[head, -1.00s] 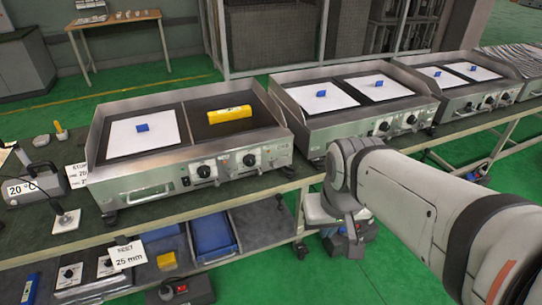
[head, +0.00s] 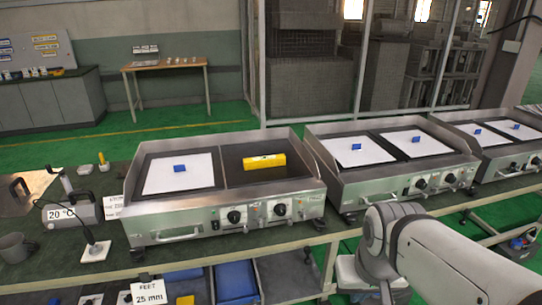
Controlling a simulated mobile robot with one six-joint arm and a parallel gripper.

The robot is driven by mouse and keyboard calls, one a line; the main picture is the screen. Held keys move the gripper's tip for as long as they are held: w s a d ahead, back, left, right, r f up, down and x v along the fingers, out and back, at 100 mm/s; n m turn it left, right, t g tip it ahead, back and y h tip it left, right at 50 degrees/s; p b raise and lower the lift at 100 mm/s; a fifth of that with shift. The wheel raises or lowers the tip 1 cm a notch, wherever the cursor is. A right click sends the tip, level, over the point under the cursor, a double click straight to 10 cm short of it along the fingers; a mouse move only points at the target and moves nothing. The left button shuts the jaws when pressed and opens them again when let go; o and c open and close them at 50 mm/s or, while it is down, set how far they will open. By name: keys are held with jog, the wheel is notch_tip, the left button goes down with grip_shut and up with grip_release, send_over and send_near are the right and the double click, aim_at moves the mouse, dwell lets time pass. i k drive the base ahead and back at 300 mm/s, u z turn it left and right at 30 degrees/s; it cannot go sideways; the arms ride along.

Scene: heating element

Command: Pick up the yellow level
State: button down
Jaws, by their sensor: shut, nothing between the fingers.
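The yellow level (head: 264,161) lies on the dark right half of the nearest griddle (head: 170,232), near its back. It lies nearly level across the plate, with nothing on top of it. My arm comes in from the lower right and bends down in front of the bench. My gripper is not in the head view; it is below or outside the frame. My visible arm links are apart from the level.
White sheets with blue blocks (head: 179,168) lie on the griddle's left half and on two more griddles (head: 400,180) to the right. A lower shelf holds blue bins (head: 237,280).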

aim_at(252, 164)
jog(key=u, duration=0.2)
jog(key=i, duration=1.5)
jog(key=z, duration=0.55)
